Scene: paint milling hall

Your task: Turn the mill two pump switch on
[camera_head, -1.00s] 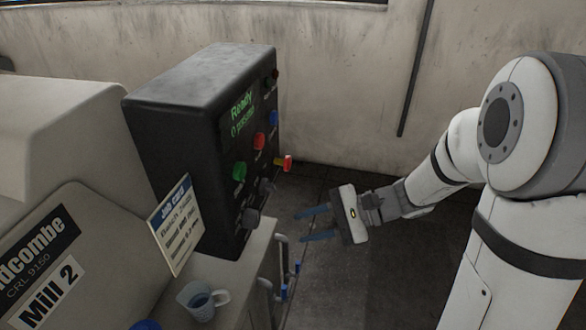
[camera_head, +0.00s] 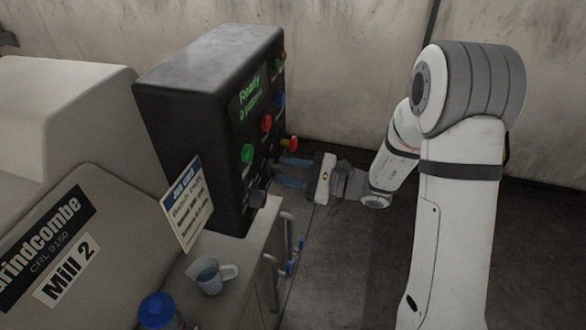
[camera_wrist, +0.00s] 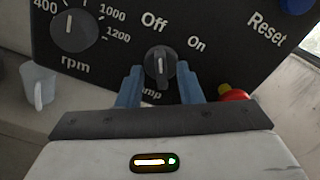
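The black control box (camera_head: 196,125) of Mill 2 stands on the mill bench, its screen reading "Ready". In the wrist view the pump switch (camera_wrist: 160,66) is a dark rotary knob between the labels "Off" and "On". Its pointer looks roughly upright, tilted slightly toward "Off"; the label under it is partly hidden and ends in "mp". My gripper (camera_wrist: 161,88) is open, with one blue finger on each side of the knob and a gap to it. In the head view my gripper (camera_head: 291,172) is at the panel's lower part, and its fingers hide the switch.
The rpm dial (camera_wrist: 74,31) is left of the switch. A red and yellow knob (camera_wrist: 234,93) is close to the right finger. A job card (camera_head: 187,204), a jug (camera_head: 209,275) and a blue-lidded container (camera_head: 157,311) are in front of the box. The floor at right is clear.

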